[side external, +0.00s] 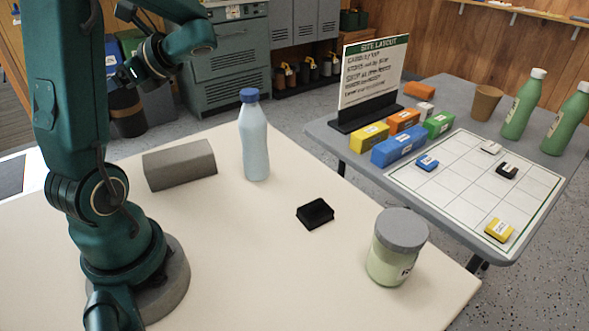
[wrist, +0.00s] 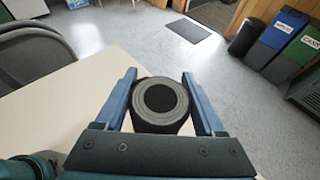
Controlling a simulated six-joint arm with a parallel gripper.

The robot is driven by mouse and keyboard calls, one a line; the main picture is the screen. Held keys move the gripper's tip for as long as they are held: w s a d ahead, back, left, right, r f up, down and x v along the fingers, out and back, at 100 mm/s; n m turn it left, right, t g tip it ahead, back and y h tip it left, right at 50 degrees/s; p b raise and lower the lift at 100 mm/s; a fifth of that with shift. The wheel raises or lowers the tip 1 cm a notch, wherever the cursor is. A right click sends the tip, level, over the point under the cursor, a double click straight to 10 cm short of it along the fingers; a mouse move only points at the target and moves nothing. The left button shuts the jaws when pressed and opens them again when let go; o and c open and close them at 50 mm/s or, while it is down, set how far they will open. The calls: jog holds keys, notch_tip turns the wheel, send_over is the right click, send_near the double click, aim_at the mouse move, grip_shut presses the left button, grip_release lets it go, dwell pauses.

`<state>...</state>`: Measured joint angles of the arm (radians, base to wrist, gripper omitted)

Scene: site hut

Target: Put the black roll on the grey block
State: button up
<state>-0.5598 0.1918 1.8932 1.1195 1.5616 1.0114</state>
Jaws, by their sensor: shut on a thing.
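The black roll (wrist: 160,104) is in the wrist view, with its round end showing grey rings around a dark centre. My gripper (wrist: 159,77) is shut on it, with one blue finger on each side. The grey block (side external: 180,166) lies on the cream table in the side external view, to the right of my arm and left of the bottle. Its visible top is bare. The block does not show in the wrist view. In the side external view my wrist is up at the upper left, and I cannot clearly make out the fingers or roll there.
A pale blue bottle (side external: 254,138) stands right of the block. A small black box-like item (side external: 315,213) and a grey-lidded jar (side external: 397,247) are farther right. The cream table (side external: 235,265) is clear in front. A grey side table (side external: 455,93) holds a board and coloured blocks.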

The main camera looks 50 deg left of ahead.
jog(key=shift+w+a+f, duration=0.1)
jog(key=shift+w+f, duration=1)
jog(key=shift+f, duration=0.25)
jog(key=shift+w+a+f, duration=0.1)
jog(key=shift+w+f, duration=1.05)
jog(key=shift+f, duration=0.2)
jog(key=shift+w+f, duration=1.1)
jog(key=shift+f, duration=0.25)
jog(key=shift+f, duration=0.1)
jog(key=o, duration=1.5)
